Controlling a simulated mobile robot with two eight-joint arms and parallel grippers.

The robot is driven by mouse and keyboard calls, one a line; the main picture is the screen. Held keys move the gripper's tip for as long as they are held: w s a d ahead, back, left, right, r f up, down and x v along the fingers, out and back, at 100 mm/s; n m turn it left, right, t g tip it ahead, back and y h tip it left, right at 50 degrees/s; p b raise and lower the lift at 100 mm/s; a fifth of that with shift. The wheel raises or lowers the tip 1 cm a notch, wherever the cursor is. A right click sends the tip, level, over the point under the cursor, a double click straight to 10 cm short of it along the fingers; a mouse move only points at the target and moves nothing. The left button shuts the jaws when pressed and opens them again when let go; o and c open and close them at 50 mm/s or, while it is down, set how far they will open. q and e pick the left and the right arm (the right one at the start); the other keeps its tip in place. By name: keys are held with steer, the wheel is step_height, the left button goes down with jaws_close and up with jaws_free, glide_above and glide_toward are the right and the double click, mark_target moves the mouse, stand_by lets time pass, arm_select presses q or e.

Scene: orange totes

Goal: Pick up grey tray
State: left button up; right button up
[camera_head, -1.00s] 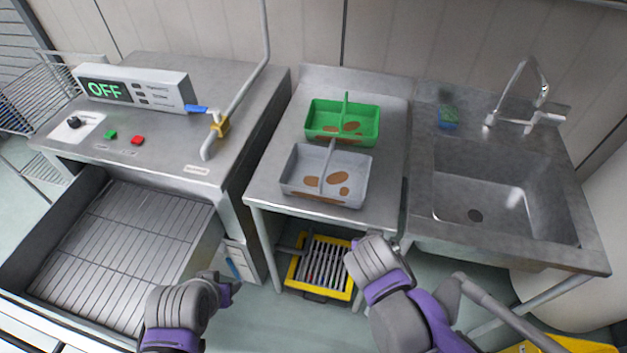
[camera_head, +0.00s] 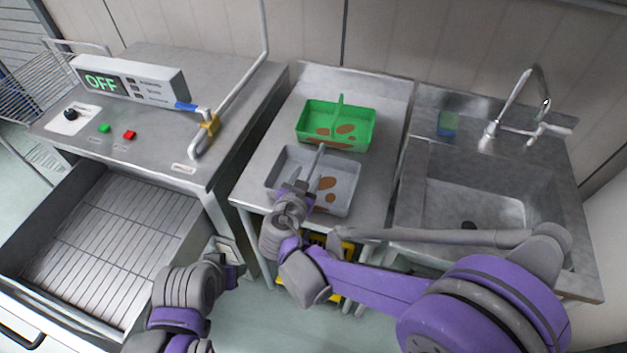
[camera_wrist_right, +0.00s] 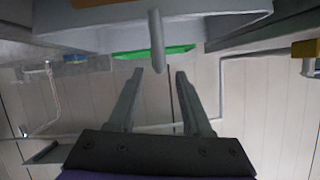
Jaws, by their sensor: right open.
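The grey tray (camera_head: 347,183) with an upright middle handle (camera_head: 318,162) and brown patches inside stands on the metal table. My right gripper (camera_head: 304,181) is over the tray's near side, close to the handle, hiding part of the tray. In the right wrist view, the picture is upside down. There my right gripper (camera_wrist_right: 159,72) is open, with the handle (camera_wrist_right: 157,40) reaching to between its fingertips; contact cannot be told. The tray's wall (camera_wrist_right: 220,30) fills the top. My left gripper (camera_head: 234,264) is low at the left, away from the tray; its jaws are unclear.
A green tray (camera_head: 366,118) with a similar handle stands directly behind. A sink (camera_head: 480,200) with a tap is at right. A machine with an OFF display (camera_head: 102,82) and an open drawer (camera_head: 110,245) is at left. A yellow-framed grate shows partly beneath the table.

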mark_target(313, 166)
steer(key=x, duration=0.5)
steer(key=shift+w+d+r, duration=0.15)
steer(key=shift+d+r, duration=0.05)
steer(key=shift+r, duration=0.05)
steer(key=shift+c, duration=0.5)
jaws_close()
stand_by(0.6)
